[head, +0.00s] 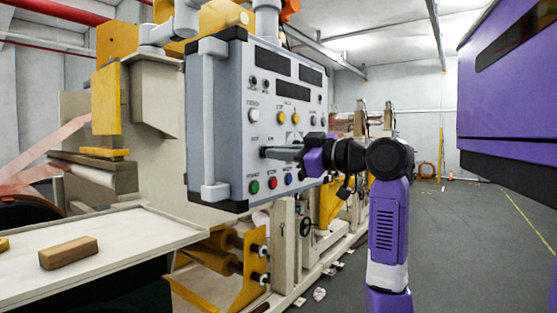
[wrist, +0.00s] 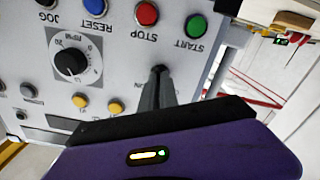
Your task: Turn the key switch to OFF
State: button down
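The grey control panel (head: 282,125) shows in the head view with knobs, lamps and buttons on its face. My gripper (head: 266,152) reaches in from the right, its fingertips at the panel's lower left, above the green button. In the wrist view the panel appears upside down, and my gripper (wrist: 158,72) points at its face below the STOP and START labels. The fingers are close together around a small dark piece, which looks like the key switch (wrist: 158,69). The fingers cover most of it, so its angle and OFF mark cannot be read.
Around the fingers are the green START button (wrist: 196,26), red STOP button (wrist: 146,14), blue RESET button (wrist: 95,6) and black RPM knob (wrist: 70,63). A pale table (head: 100,262) with a wooden block (head: 68,253) stands left. Floor at right is open.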

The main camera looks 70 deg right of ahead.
jog(key=shift+n, duration=0.6)
jog(key=c, duration=1.6)
grip_release()
jog(key=b+v, duration=0.1)
jog(key=v, duration=0.6)
jog(key=shift+s+a+b, duration=0.1)
jog(key=shift+s+b, duration=0.3)
